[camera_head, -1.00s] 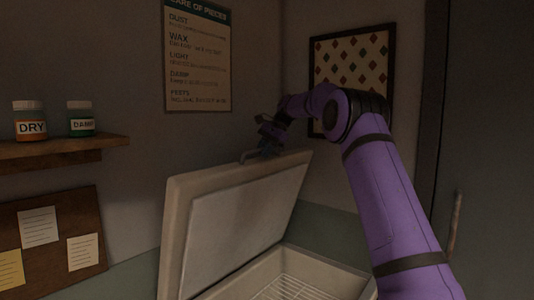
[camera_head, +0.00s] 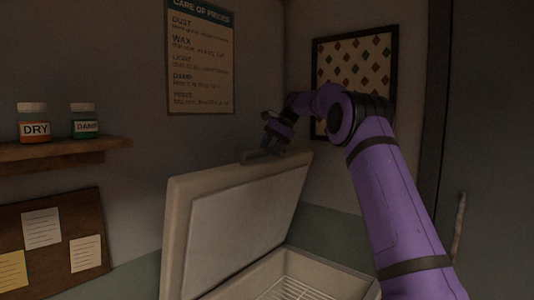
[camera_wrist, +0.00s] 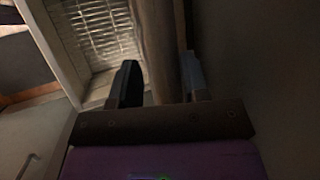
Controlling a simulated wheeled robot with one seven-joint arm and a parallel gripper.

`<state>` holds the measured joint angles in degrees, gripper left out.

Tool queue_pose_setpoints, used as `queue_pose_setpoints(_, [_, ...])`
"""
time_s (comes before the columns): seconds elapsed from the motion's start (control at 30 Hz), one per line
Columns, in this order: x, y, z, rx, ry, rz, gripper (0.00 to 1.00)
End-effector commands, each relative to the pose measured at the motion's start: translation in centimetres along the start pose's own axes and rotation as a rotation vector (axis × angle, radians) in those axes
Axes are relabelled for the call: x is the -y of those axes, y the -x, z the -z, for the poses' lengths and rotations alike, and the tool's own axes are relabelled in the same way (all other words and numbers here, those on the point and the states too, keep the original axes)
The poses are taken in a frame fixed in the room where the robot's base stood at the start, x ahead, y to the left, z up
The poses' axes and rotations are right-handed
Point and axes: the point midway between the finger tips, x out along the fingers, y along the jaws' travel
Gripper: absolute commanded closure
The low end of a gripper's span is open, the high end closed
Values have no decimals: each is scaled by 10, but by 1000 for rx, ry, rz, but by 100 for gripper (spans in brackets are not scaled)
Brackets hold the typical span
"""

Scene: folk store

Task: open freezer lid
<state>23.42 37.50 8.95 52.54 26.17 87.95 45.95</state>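The pale freezer lid (camera_head: 238,228) stands steeply raised on the freezer (camera_head: 262,272), whose opening shows below it. My gripper (camera_head: 262,156) is at the lid's top edge, with its fingers reaching down to the left there. In the wrist view my gripper's two fingers (camera_wrist: 162,82) are spread apart, with the lid's edge (camera_wrist: 158,45) running through the view between and beyond them. I cannot tell whether either finger touches the lid. The lid's handle is not clear behind the fingers.
A wire rack (camera_head: 290,290) shows inside the freezer. A wall shelf (camera_head: 60,152) with two labelled jars and a cork board (camera_head: 62,240) are at left. A poster (camera_head: 201,55) and a framed pattern (camera_head: 352,65) hang behind. A grey door panel (camera_head: 495,150) stands at right.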

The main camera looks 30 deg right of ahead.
Motion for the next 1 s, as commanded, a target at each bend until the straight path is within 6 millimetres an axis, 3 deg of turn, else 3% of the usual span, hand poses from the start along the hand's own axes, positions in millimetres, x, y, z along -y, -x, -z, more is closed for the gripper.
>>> queue_pose_setpoints(0.2, [1,44,1,-3,0,3,58])
queue_pose_setpoints(0.4, [0,71,1,-2,0,2,58])
queue_pose_setpoints(0.6, [0,83,1,-1,-1,1,58])
queue_pose_setpoints(1.0, [0,84,0,4,4,4,59])
